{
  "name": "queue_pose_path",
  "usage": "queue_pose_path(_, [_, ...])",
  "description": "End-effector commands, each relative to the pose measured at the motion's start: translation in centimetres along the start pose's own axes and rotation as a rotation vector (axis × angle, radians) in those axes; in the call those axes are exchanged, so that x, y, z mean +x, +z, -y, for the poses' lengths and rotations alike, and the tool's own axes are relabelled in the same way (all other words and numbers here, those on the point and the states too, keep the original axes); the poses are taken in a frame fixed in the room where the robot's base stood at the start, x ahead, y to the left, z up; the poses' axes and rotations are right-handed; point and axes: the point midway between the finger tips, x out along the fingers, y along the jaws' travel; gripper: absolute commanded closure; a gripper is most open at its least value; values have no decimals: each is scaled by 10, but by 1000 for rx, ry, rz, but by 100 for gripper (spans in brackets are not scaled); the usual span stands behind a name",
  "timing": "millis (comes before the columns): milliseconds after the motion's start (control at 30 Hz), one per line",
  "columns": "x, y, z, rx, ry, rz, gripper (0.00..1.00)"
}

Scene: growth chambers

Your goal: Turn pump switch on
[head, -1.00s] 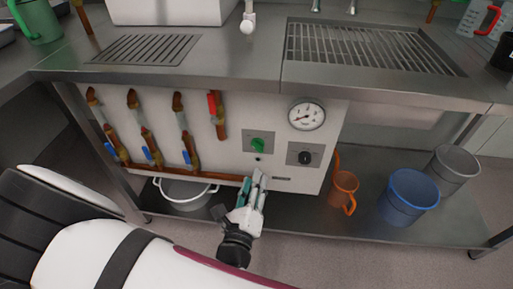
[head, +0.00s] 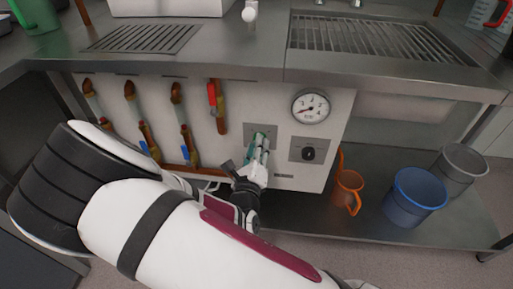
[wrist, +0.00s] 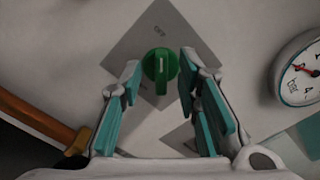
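The pump switch is a round green knob (wrist: 160,65) with a pale pointer mark, on a grey plate (wrist: 143,45) on the white panel. The mark points toward lettering that looks like OFF. In the wrist view my gripper (wrist: 159,77) is open, with one teal-padded finger on each side of the knob and a gap to each. In the head view my gripper (head: 259,142) is in front of the plate (head: 252,128) and hides the knob.
A pressure gauge (head: 310,106) and a black knob (head: 308,154) are to the right. Pipes with a red-handled valve (head: 212,95) and blue handles are to the left. The steel counter (head: 240,60) overhangs the panel. An orange jug (head: 348,187) and buckets stand on the lower shelf.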

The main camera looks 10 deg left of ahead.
Motion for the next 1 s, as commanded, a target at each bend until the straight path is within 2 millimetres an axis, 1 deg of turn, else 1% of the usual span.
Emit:
queue_pose_path(33, [4,0,0,1,-2,0,70])
queue_pose_path(133, [9,0,1,-1,-1,1,70])
queue_pose_path(400, [10,0,1,0,-1,0,70])
queue_pose_path(433, [10,0,1,0,-1,0,72])
queue_pose_path(467, [10,0,1,0,-1,0,79])
queue_pose_path(500, [10,0,1,0,-1,0,88])
queue_pose_path(567, [10,0,1,0,-1,0,100])
queue_pose_path(833, [10,0,1,4,-1,0,100])
queue_pose_path(1000, [10,0,2,39,0,-1,100])
